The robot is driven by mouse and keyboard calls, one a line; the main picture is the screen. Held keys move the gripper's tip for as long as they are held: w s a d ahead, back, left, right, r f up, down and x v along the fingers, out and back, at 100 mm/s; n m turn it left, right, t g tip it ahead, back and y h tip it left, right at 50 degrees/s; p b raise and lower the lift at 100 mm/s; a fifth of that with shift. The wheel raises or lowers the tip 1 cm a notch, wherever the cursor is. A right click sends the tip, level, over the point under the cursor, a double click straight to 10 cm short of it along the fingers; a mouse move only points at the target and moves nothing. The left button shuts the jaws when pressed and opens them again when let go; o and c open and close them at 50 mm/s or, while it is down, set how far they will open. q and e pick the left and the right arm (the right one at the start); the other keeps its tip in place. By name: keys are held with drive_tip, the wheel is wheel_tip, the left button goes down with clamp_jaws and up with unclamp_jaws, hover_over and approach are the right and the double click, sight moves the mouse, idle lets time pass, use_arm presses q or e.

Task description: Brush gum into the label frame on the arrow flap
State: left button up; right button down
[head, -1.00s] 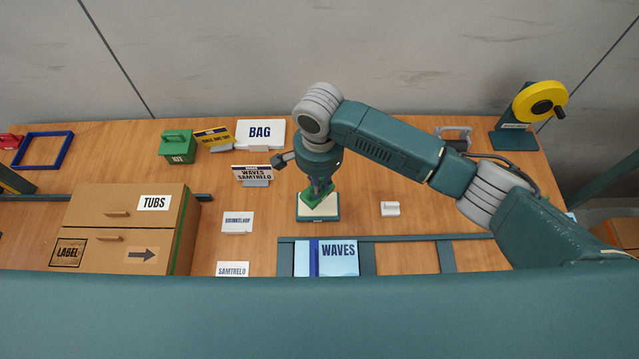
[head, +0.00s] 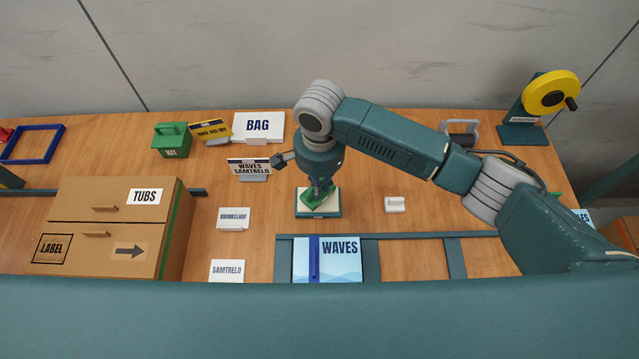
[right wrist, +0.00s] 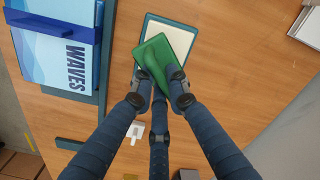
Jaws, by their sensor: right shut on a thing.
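My right gripper (head: 318,184) is shut on the handle of a green gum brush (right wrist: 170,56), which is over the cream pad (right wrist: 192,38) in its teal tray. Whether the brush touches the pad is unclear. In the head view the brush (head: 312,197) partly covers the pad (head: 326,207). The cardboard box marked TUBS (head: 95,199) stands at the left. The brush is well right of the box. My left gripper is not in view.
A WAVES box (head: 340,262) lies in a teal rack near the front. Small signs (head: 233,219) stand between box and pad.

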drive_tip(key=shift+f, duration=0.5)
idle(0.6)
drive_tip(key=shift+s+f+p, duration=0.15)
drive_tip(key=shift+p, duration=0.4)
idle(2.3)
wheel_tip(320, 180, up, 5)
drive_tip(key=p, duration=0.6)
drive_tip(key=shift+r+p, duration=0.7)
drive_tip(key=shift+r, duration=0.4)
